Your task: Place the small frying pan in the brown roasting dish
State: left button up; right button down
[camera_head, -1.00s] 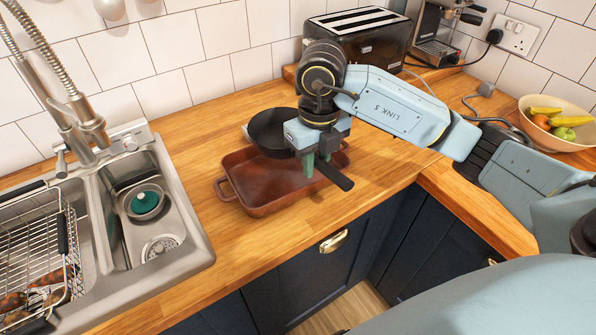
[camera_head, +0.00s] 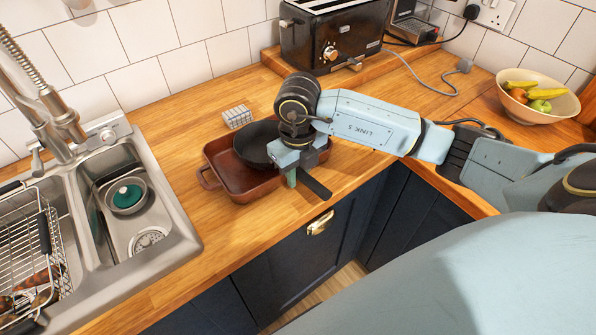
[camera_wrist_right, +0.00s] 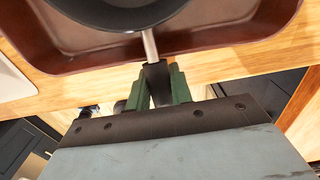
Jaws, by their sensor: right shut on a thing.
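The small black frying pan (camera_head: 254,143) is over the brown roasting dish (camera_head: 225,161) in the head view, with its body within the dish's outline. Its handle (camera_head: 315,187) sticks out past the dish's front edge. My right gripper (camera_head: 290,177) is shut on the handle. In the right wrist view my right gripper (camera_wrist_right: 160,86) grips the handle, and the pan (camera_wrist_right: 115,10) is above the dish's inside, near the dish wall (camera_wrist_right: 228,30). I cannot tell whether the pan touches the dish floor. My left gripper is not in view.
The sink (camera_head: 187,226) with a bowl (camera_head: 127,197) lies left of the dish. A small white patterned block (camera_head: 237,116) sits behind it. A toaster (camera_head: 330,38) and a fruit bowl (camera_head: 538,98) stand farther back. Bare worktop (camera_head: 185,112) lies around the dish.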

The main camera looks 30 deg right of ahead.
jog(key=c, duration=1.2)
grip_release()
jog(key=shift+c, duration=0.2)
jog(key=shift+r, duration=0.35)
notch_tip(320, 180, up, 12)
jog(key=shift+f, duration=0.2)
